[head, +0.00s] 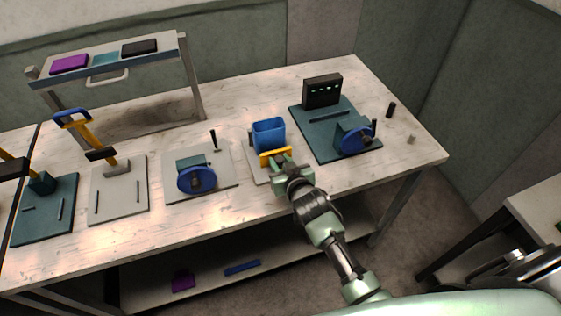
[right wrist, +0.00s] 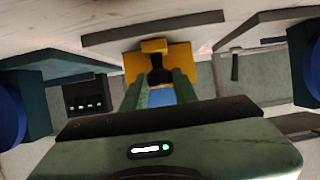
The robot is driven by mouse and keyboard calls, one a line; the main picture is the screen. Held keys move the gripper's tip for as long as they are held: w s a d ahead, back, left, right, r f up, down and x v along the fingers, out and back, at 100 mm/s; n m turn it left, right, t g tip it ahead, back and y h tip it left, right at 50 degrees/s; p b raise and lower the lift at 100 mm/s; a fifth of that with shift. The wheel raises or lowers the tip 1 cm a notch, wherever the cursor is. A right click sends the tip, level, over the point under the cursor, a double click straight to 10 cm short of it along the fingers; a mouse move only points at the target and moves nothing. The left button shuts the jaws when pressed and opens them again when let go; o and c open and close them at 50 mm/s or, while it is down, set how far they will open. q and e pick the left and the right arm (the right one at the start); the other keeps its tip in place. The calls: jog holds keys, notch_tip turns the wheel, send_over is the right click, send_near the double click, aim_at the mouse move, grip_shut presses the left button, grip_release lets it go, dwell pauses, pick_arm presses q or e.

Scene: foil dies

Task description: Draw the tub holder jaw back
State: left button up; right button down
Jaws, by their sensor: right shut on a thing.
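The blue tub (head: 268,134) stands upright on a light grey base plate (head: 257,167) near the middle of the bench. The yellow holder jaw (head: 268,160) is at the tub's near side; I cannot tell whether it touches the tub. My right gripper (head: 282,164) reaches in from the front and is shut on the jaw's handle. In the right wrist view the yellow jaw (right wrist: 135,66) shows beyond the fingers, with a black handle part (right wrist: 160,72) between them and a bit of blue tub (right wrist: 162,97). My left gripper is not in view.
A station with a blue wheel (head: 197,179) stands left of the tub, and another with a blue wheel (head: 350,140) and black panel (head: 322,91) stands right. Yellow-armed lever tools (head: 85,128) are farther left. A raised shelf (head: 108,60) stands behind. Bare bench lies in front.

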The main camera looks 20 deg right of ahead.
aim_at(276, 153)
dwell(0.4)
jog(key=w+b, duration=0.1)
jog(key=w, duration=0.2)
jog(key=shift+w, duration=0.2)
jog(key=shift+r, duration=0.1)
jog(key=c, duration=1.1)
grip_release()
jog(key=shift+s, duration=0.5)
jog(key=b+v, duration=0.1)
jog(key=v, duration=0.5)
jog(key=shift+s+r, duration=0.3)
jog(key=shift+r, duration=0.05)
